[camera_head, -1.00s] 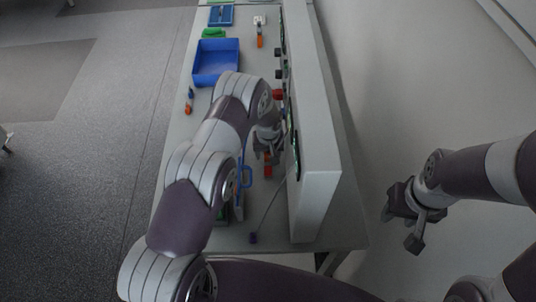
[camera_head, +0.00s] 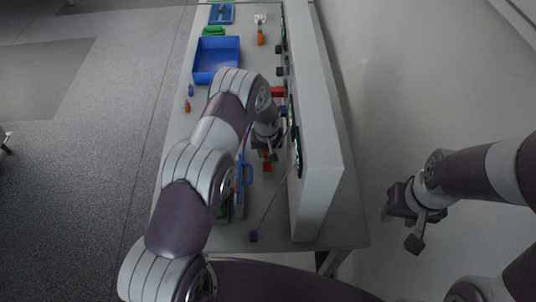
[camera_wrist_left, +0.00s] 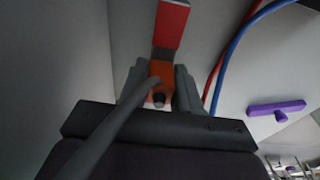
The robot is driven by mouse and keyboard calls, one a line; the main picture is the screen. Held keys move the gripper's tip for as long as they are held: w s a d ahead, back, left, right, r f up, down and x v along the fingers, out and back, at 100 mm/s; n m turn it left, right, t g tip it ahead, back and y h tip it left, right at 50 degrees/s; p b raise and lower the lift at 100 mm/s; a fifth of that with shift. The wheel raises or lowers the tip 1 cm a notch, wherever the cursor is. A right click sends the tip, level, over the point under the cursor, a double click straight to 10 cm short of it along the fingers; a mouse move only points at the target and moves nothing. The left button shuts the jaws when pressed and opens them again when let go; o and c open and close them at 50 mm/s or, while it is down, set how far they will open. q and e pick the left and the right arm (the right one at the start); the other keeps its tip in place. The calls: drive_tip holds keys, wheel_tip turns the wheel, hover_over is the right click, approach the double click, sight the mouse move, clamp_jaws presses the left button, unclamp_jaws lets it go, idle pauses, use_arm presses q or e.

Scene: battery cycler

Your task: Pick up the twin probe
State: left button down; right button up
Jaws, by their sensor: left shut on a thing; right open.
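My left gripper (camera_head: 267,148) is low beside the long grey panel, left of its face. It is shut on an orange piece, which I take for the twin probe (camera_wrist_left: 161,76); its dark round end faces the wrist camera. A red block (camera_wrist_left: 171,24) lies directly beyond the orange piece in the wrist view; I cannot tell whether they are joined. A grey cable (camera_wrist_left: 100,132) crosses in front of the left finger. My right gripper (camera_head: 420,222) is open and empty, off the table to the right of the panel.
The grey panel (camera_head: 325,150) runs along the table's right side. A blue tray (camera_head: 216,78) stands further back. A purple piece (camera_head: 253,236) lies near the front, at the cable's end. A blue-handled item (camera_head: 246,175) is close left of the gripper. Red and blue cables (camera_wrist_left: 222,62) curve nearby.

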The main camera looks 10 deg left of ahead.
use_arm(q)
drive_tip(key=r+b, duration=0.1)
drive_tip(key=r, duration=0.1)
drive_tip(key=r+b, duration=0.2)
drive_tip(key=r, duration=0.1)
drive_tip(key=shift+s+a+r, duration=0.1)
drive_tip(key=shift+a+r, duration=0.2)
drive_tip(key=shift+a, duration=0.1)
drive_tip(key=s+a+b, duration=0.2)
drive_tip(key=a+b, duration=0.1)
drive_tip(key=a, duration=0.6)
drive_tip(key=s+a+b, duration=0.3)
drive_tip(key=a, duration=0.6)
drive_tip(key=shift+r, duration=0.15)
drive_tip(key=shift+r, duration=0.1)
